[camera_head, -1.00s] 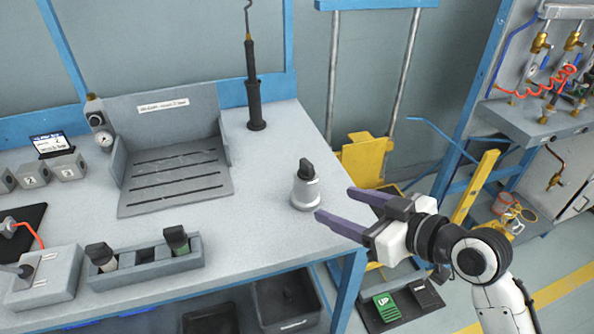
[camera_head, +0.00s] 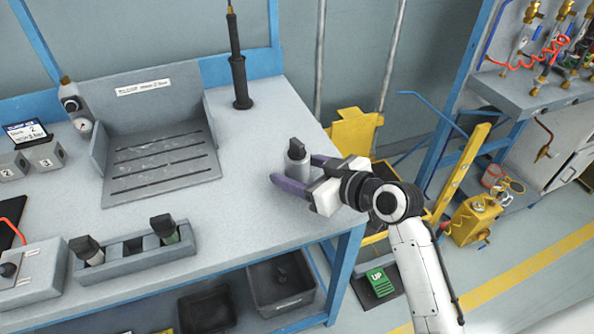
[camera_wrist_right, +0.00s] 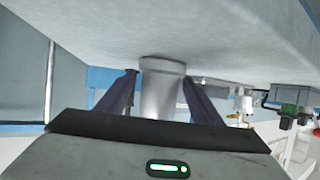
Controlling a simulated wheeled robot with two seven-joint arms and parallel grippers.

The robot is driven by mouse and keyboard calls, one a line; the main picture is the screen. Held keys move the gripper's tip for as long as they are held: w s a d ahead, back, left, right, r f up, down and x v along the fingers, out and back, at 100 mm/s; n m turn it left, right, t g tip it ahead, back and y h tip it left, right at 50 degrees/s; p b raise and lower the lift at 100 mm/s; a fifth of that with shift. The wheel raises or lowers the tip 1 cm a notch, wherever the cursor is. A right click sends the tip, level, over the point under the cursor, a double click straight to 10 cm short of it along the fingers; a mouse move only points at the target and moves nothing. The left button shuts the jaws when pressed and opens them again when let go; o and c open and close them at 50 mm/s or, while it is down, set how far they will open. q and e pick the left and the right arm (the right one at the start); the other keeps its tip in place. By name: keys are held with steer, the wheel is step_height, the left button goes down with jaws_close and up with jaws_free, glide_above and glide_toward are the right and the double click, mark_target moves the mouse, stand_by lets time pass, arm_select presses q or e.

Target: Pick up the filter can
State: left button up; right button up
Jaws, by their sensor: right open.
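A grey metal can with a black top (camera_head: 297,165) stands upright on the bench near its right edge; I take it as the filter can. My right gripper (camera_head: 296,172) is open, with its two dark fingers on either side of the can. In the right wrist view the can (camera_wrist_right: 162,92) sits between the open fingers (camera_wrist_right: 158,77), and a small gap seems to remain on each side. The can's black top is out of sight in that view. My left gripper is not in view.
A grey rack (camera_head: 134,258) at the bench front holds a grey and a green black-topped can. A slotted grey stand (camera_head: 160,170) and a black upright tool (camera_head: 238,75) are farther back. Black bins (camera_head: 281,285) sit below. The bench around the can is clear.

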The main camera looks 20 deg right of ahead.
steer(key=c, duration=1.3)
steer(key=shift+o, duration=0.2)
